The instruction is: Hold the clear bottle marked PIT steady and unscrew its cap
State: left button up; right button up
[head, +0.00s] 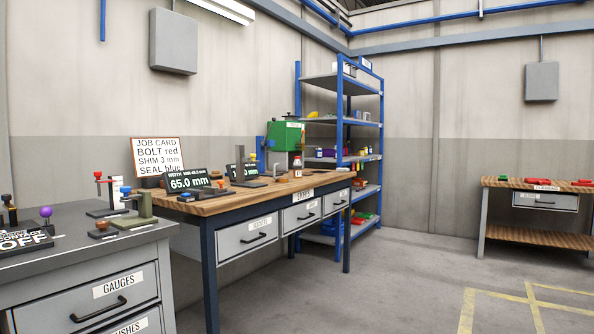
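Neither of my grippers is in the head view. A small bottle-like item (297,168) with a pale label and a brownish top stands near the far right end of the wooden-topped workbench (226,203). It is too small to read any marking, so I cannot tell whether it is the clear bottle marked PIT. No other bottle in view can be read as PIT.
A grey drawer cabinet (100,245) with gauges and knobs on top stands at the near left. A job card sign (158,152) and a 65.0 mm display (188,180) are on the left. Blue shelving (341,125) stands behind. The right floor (400,280) is clear before another bench (520,184).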

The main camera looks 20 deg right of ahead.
aim_at(297, 163)
jog(key=i+l+z, duration=0.75)
jog(key=i, duration=0.15)
jog(key=i+z, duration=0.4)
jog(key=i+l, duration=0.1)
jog(key=i, duration=0.7)
jog(key=i+l, duration=0.1)
jog(key=i, duration=0.75)
jog(key=i+l+u, duration=0.1)
jog(key=i+u, duration=0.3)
jog(key=i+l+u, duration=0.15)
jog(key=i+u, duration=0.15)
jog(key=u, duration=0.15)
jog(key=i+l+u, duration=0.55)
jog(key=l+u, duration=0.15)
jog(key=u, duration=0.15)
